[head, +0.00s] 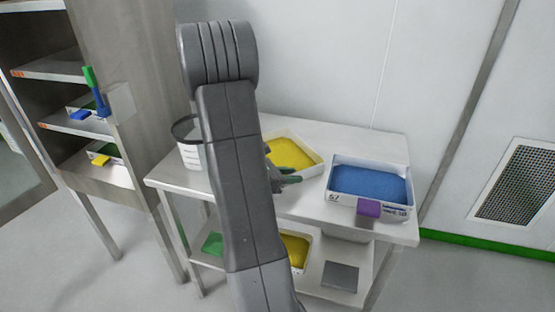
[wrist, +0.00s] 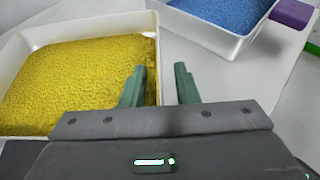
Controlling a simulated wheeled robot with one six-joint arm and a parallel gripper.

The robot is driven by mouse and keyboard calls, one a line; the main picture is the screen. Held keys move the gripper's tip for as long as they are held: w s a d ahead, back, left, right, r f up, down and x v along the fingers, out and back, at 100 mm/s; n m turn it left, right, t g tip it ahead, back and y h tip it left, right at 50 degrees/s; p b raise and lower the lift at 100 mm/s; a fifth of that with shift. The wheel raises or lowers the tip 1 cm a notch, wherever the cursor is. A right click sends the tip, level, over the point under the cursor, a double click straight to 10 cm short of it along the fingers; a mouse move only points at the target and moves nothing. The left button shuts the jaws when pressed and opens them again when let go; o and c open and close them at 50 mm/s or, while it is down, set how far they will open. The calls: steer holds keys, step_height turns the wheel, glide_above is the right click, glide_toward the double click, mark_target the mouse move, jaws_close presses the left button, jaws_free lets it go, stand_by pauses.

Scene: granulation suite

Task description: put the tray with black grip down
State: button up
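No black grip shows in either view. A white tray of yellow granules (head: 320,165) stands on the upper top of the steel table, partly hidden by my arm; it fills the left of the wrist view (wrist: 152,20). My gripper (head: 288,176) is beside this tray.
A white tray of blue granules (head: 340,200) with a purple grip (head: 369,208) stands to the right on the table (head: 300,207). A white tub (head: 190,156) stands left. The lower shelf holds another yellow-filled tray (head: 308,250). A steel rack (head: 130,80) stands at left.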

jaws_close()
